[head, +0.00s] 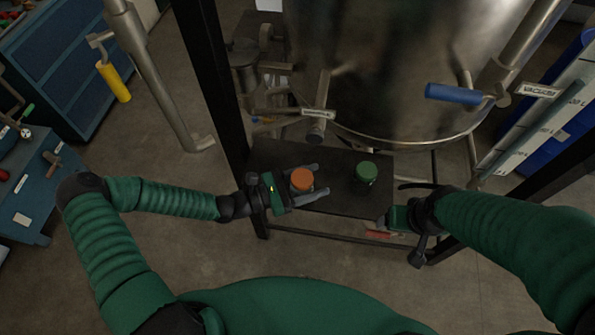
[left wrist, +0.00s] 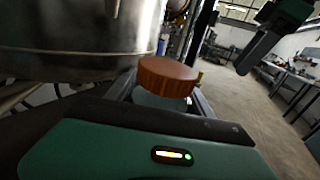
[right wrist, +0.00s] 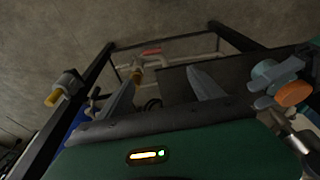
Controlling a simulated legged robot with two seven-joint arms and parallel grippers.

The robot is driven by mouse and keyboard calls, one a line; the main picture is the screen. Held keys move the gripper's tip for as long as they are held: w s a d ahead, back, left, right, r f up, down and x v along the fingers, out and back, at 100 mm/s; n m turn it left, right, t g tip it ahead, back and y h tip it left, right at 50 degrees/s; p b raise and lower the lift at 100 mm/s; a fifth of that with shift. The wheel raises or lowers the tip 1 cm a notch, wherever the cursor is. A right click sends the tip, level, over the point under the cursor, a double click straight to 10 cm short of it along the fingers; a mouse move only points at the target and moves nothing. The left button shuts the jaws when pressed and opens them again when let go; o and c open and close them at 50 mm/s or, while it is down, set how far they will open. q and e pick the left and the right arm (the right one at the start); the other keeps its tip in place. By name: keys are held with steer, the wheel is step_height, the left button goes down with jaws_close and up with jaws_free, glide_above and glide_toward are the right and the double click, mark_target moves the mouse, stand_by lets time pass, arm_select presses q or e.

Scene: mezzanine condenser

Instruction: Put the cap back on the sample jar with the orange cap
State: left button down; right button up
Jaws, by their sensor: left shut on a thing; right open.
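The sample jar's orange cap (head: 302,179) shows from above between the fingers of my left gripper (head: 319,179). In the left wrist view the orange cap (left wrist: 167,77) sits over a pale, clear jar body (left wrist: 160,101), which the gripper mostly hides. My left gripper is shut on this jar, below the cap, at the dark shelf. I cannot tell whether the cap is screwed down. The right wrist view shows the cap (right wrist: 293,93) at its right edge. My right gripper (right wrist: 163,85) is open and empty near the shelf's right front corner.
A second jar with a green cap (head: 367,171) stands on the dark shelf (head: 336,200), right of the orange one. A large steel vessel (head: 400,60) rises behind. Black frame posts (head: 212,70) flank the shelf. A blue-handled valve (head: 455,94) is above right.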

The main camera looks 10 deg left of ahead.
steer(key=shift+c, duration=0.9)
steer(key=shift+g, duration=0.7)
steer(key=w+a+r, duration=0.1)
steer(key=w+a, duration=0.1)
steer(key=a, duration=0.2)
steer(key=w+a+r, duration=0.1)
steer(key=w+a, duration=0.2)
steer(key=w+a+r, duration=0.2)
steer(key=w+a, duration=0.1)
steer(key=a, duration=0.1)
steer(key=shift+w+a+r, duration=0.1)
steer(key=shift+w+a, duration=0.15)
steer(key=shift+a, duration=0.05)
steer(key=shift+c, duration=0.8)
steer(key=shift+g, duration=0.6)
steer(key=a+r, duration=0.1)
steer(key=a, duration=0.3)
steer(key=w+a+r, duration=0.1)
steer(key=a, duration=0.3)
steer(key=a+r, duration=0.2)
steer(key=a, duration=0.3)
steer(key=shift+w+a, duration=0.1)
steer(key=shift+w, duration=0.15)
steer(key=shift+d, duration=0.2)
